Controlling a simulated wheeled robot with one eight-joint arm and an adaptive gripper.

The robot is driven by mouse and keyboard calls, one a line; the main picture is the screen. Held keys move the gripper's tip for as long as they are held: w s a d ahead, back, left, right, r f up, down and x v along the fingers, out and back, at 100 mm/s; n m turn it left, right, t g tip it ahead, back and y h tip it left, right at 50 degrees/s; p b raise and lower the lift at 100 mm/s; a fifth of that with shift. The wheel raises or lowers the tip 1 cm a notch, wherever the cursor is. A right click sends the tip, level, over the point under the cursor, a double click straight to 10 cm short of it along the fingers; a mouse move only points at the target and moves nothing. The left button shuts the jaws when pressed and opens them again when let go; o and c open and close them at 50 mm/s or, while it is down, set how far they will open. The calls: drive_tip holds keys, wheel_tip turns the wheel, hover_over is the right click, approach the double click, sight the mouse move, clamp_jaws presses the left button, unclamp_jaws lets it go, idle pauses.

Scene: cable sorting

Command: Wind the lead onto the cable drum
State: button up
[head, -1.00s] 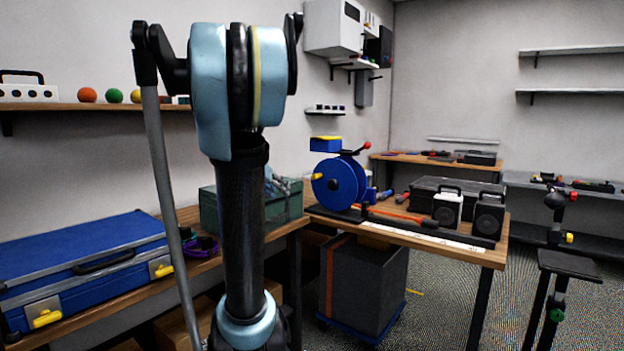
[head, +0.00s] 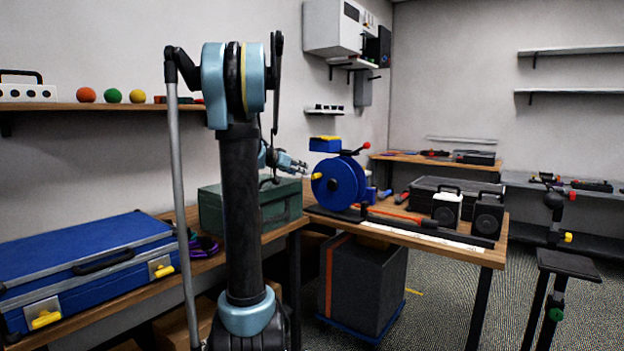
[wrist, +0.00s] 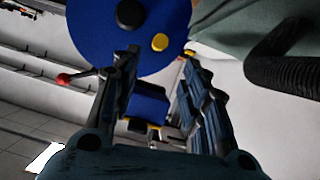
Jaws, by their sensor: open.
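The blue cable drum (head: 345,183) stands upright on the wooden bench, with a yellow crank knob (head: 317,177) on its face. The drum also shows large at the top of the wrist view (wrist: 95,35), with its yellow knob (wrist: 160,42) just beyond my fingers. My gripper (head: 303,166) is open and empty, just left of the drum and near the knob's height. In the wrist view its two fingers (wrist: 160,62) are spread apart. An orange-red strand (head: 395,215), apparently the lead, lies along the bench right of the drum.
A red-tipped lever (head: 365,146) rises beside the drum. A green box (head: 265,207) sits left of it, below my gripper. A black case (head: 415,193) and two speaker-like boxes (head: 446,208) stand on the bench. A blue case (head: 85,255) lies at the left.

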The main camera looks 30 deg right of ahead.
sight(313, 175)
drive_tip(key=x, duration=1.1)
drive_tip(key=shift+w+d+f, duration=0.1)
drive_tip(key=shift+d+f, duration=0.1)
clamp_jaws()
